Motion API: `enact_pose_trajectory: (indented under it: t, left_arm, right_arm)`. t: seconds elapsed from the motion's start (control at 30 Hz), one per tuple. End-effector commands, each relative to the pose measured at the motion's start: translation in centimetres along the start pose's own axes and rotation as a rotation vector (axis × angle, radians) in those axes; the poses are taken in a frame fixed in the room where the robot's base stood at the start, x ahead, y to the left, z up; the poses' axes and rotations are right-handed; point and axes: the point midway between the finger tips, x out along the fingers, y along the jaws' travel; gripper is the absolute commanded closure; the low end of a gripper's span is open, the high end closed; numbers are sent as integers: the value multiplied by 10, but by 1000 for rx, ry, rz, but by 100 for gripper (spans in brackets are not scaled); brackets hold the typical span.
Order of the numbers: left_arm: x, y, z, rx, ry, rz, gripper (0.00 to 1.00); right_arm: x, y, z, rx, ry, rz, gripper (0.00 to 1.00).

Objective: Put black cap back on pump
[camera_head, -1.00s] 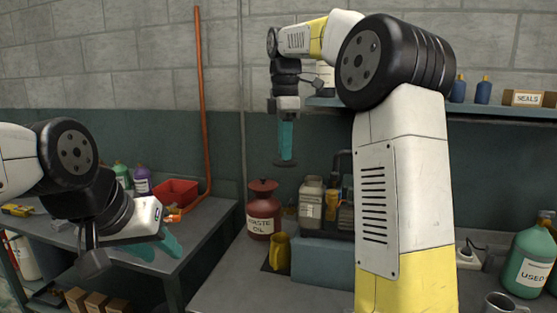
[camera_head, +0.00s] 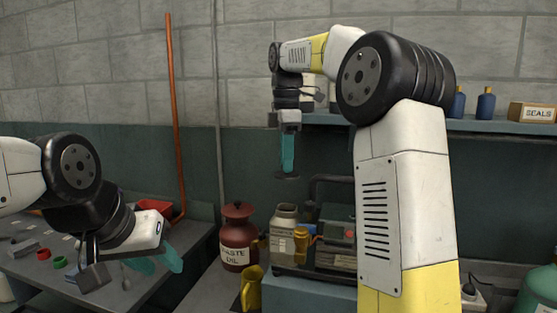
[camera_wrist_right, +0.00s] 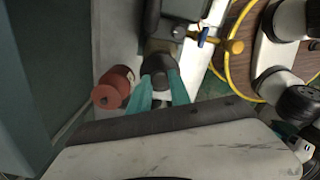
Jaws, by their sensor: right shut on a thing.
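My right gripper (camera_head: 287,158) points down in the head view, high above the bench. Its teal fingers are shut on a dark, flat round piece, apparently the black cap (camera_head: 287,176). In the right wrist view a dark round shape lies between the fingertips (camera_wrist_right: 160,90), but its outline blends with what is below. A dark machine with a bent black pipe, apparently the pump (camera_head: 335,243), stands on a blue-grey block below and to the right of the gripper, partly hidden by my right arm. My left gripper (camera_head: 158,264) is open and empty at lower left, its teal fingers apart.
A wall shelf (camera_head: 470,125) with bottles and a seals box is at right. A left table (camera_head: 120,292) holds small parts.

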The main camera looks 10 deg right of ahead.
Motion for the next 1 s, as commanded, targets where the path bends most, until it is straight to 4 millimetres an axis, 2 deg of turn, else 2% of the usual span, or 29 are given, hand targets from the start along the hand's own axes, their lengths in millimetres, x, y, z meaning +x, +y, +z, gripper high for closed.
enact_pose_trajectory:
  t: [0.27,0.8,1.0]
  left_arm:
    - [0,0,0,0,0,0,64]
    - [0,0,0,0,0,0,64]
    - [0,0,0,0,0,0,64]
  right_arm:
    - [16,0,0,0,0,-2,100]
    - [68,0,0,1,0,-2,100]
    - [77,0,0,0,0,-1,100]
